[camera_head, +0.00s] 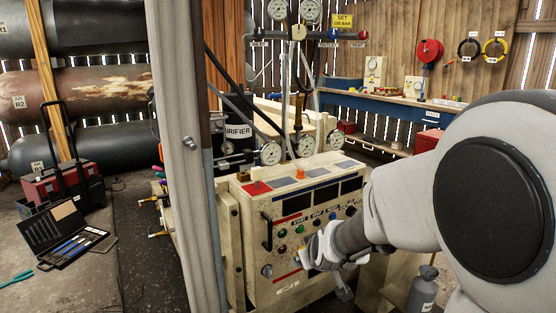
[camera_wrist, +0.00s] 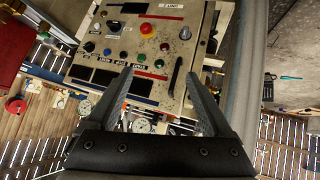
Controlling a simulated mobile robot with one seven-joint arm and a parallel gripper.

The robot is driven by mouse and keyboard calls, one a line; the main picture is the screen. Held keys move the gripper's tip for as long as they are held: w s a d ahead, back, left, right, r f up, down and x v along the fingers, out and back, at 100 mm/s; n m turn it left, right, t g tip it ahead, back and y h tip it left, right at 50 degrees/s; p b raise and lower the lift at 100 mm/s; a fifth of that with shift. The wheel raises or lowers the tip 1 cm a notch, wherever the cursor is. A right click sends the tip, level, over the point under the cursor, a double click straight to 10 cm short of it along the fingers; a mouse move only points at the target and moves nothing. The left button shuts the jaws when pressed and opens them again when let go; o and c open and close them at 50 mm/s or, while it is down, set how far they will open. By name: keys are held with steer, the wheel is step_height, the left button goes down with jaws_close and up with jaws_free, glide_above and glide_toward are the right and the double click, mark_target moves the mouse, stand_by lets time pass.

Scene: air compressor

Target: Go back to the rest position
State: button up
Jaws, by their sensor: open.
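My gripper (camera_wrist: 159,108) is open and empty in the wrist view, its two fingers apart with the control panel beyond them. In the head view my gripper (camera_head: 340,283) is in front of the lower right of the panel and partly hidden by my own wrist. The compressor's cream control panel (camera_head: 282,213) carries several coloured buttons, dark displays and a black handle. In the wrist view the panel (camera_wrist: 170,62) appears upside down, with a red button (camera_wrist: 146,29) near its top. I cannot tell whether the gripper touches the panel.
A grey post (camera_head: 181,150) stands left of the panel. An open tool case (camera_head: 62,240) and a red toolbox (camera_head: 70,188) lie on the left floor. A blue workbench (camera_head: 405,100) stands at the back. A small grey bottle (camera_head: 423,290) is below my arm.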

steer(key=s+d+r+m+g, duration=0.1)
steer(key=s+d+r+m, duration=0.15)
steer(key=s, duration=0.65)
steer(key=s+d+r+m+g, duration=0.15)
steer(key=s+r, duration=0.25)
steer(key=s, duration=0.6)
steer(key=s+d+r+m+g, duration=0.1)
steer(key=s+d+r+g, duration=0.15)
steer(key=s, duration=0.65)
step_height(320, 180, up, 27)
steer(key=t+p, duration=0.1)
steer(key=p, duration=2.5)
steer(key=shift+w+n+h+p, duration=0.2)
steer(key=shift+n+h+p, duration=0.1)
steer(key=shift+h+p, duration=0.1)
steer(key=shift+a+f, duration=0.1)
steer(key=shift+f, duration=0.05)
